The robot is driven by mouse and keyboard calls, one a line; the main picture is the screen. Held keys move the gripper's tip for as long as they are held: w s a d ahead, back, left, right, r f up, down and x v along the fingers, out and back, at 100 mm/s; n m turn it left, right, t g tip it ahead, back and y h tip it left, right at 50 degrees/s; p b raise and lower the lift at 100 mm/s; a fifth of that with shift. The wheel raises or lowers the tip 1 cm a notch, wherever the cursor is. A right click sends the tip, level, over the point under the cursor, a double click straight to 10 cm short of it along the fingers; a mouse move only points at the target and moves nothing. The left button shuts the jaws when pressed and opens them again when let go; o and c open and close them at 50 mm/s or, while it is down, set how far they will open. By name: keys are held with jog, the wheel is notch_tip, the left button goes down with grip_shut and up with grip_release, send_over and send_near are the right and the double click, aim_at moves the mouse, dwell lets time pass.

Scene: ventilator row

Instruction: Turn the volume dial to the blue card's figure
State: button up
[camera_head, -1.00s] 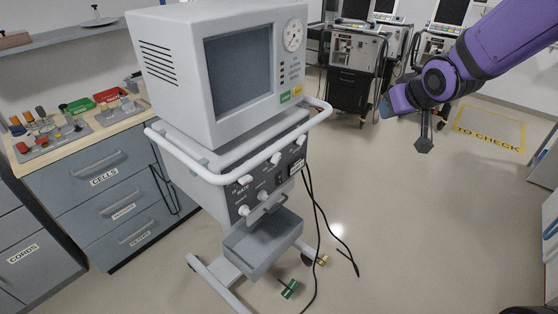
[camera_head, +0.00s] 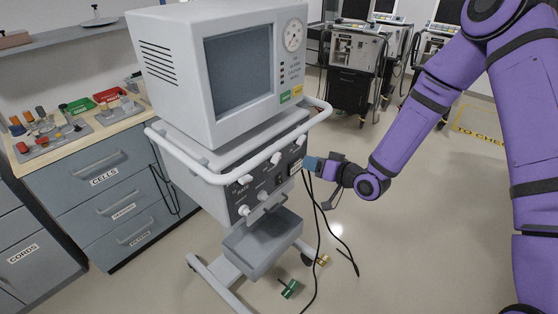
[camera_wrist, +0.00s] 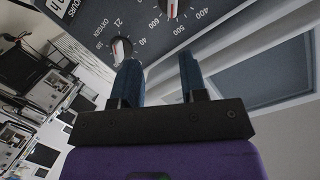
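The ventilator's dark control panel (camera_head: 268,183) carries several pale dials below the rail. My gripper (camera_head: 312,163) is at the panel's right end, beside the small display. In the wrist view my gripper's two blue fingers (camera_wrist: 158,62) are apart with nothing between them, facing the panel. A dial with a red-and-white pointer (camera_wrist: 172,8) shows at the top edge, partly cut off, with figures such as 400, 500 and 600 around it; its name is not readable. The oxygen dial (camera_wrist: 121,49) is just beyond the left finger. I cannot make out a blue card.
A white rail (camera_head: 250,163) runs around the cart above the panel. Black cables (camera_head: 316,215) hang near my gripper.

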aim_at(276, 158)
jog(key=w+a+f+m+y, duration=0.1)
jog(key=w+a, duration=0.4)
jog(key=a, duration=0.5)
notch_tip(276, 158, down, 2)
jog(key=shift+a+f+m+t+y, duration=0.1)
jog(key=shift+a+m+t+y, duration=0.15)
jog(key=shift+t+y, duration=0.2)
grip_shut()
